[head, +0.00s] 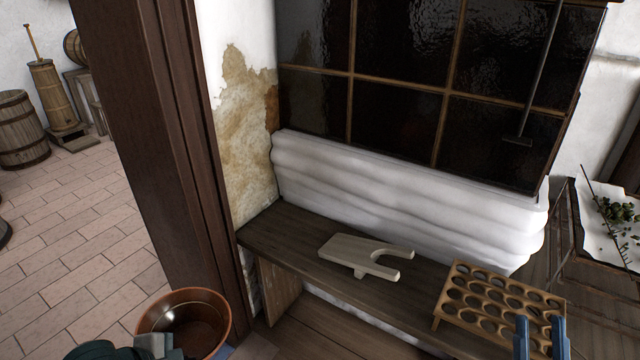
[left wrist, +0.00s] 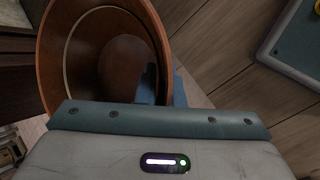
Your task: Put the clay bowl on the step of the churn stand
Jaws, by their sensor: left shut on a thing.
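The clay bowl (head: 152,312), brown and glazed, is at the bottom of the head view. My left gripper (head: 172,347) is shut on its near rim. In the left wrist view the bowl (left wrist: 110,62) shows its empty inside, with the blue fingers (left wrist: 164,86) at its wall. The wooden churn (head: 54,98) stands far off at the upper left, on a low dark wooden stand (head: 76,143). The stand's step is too small to make out clearly. My right gripper (head: 540,338) is open and empty, over or in front of the egg rack.
A dark wooden post (head: 150,130) rises between the bowl and the churn. A bench (head: 285,225) holds a wooden bootjack (head: 360,252) and an egg rack (head: 450,290). A barrel (head: 20,130) stands left of the churn.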

